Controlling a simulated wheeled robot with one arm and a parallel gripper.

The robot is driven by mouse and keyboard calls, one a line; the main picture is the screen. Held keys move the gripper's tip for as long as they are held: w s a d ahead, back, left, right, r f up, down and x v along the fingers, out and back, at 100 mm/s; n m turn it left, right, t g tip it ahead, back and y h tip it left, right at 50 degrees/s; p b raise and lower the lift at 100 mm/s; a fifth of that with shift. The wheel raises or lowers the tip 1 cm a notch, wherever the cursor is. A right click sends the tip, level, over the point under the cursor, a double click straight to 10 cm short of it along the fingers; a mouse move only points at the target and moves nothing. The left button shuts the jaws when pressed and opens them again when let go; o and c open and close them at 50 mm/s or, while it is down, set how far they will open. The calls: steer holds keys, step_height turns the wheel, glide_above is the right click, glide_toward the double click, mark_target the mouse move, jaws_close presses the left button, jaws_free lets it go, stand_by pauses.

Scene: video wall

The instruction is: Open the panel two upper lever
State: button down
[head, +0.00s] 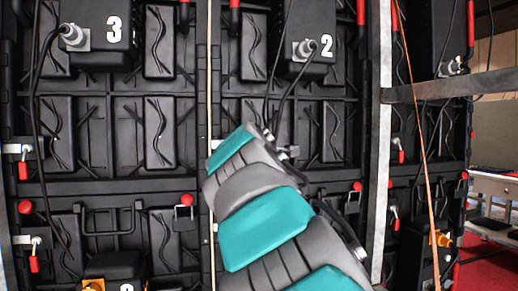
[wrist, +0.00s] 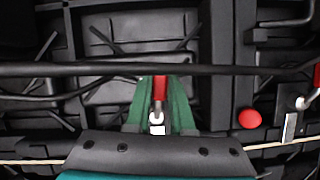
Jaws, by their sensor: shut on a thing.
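Panel two (head: 310,100) is a black video wall panel, with a box (head: 318,68) marked "2" near its top. In the wrist view, my gripper's green fingers (wrist: 160,90) are shut on a red lever (wrist: 159,86), one finger on each side of it. The lever joins a metal rod and a pale fitting (wrist: 157,125) below it in that view. In the head view my arm crosses the front of panel two and hides the gripper and the gripped lever.
A black bar or cable (wrist: 80,69) runs across the wrist view beside the fingers. A red knob (wrist: 250,119) and another latch (wrist: 290,127) are to the right. Panel three (head: 110,110) has a hanging cable. A metal upright (head: 378,200) and orange strap (head: 422,150) stand right of my arm.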

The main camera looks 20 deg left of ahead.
steer(key=shift+r+n+t, duration=0.3)
steer(key=shift+r+n, duration=0.05)
steer(key=shift+n, duration=0.45)
steer(key=c, duration=0.8)
jaws_free()
steer(key=shift+s+d+b, duration=0.15)
steer(key=shift+s+d, duration=0.05)
steer(key=shift+s, duration=1.1)
steer(key=shift+s+d+b, duration=0.1)
steer(key=shift+s+d, duration=0.1)
steer(key=shift+s, duration=1.1)
steer(key=shift+s+d+b, duration=0.15)
steer(key=shift+s+d, duration=0.05)
steer(key=shift+s, duration=1.1)
steer(key=shift+f, duration=0.1)
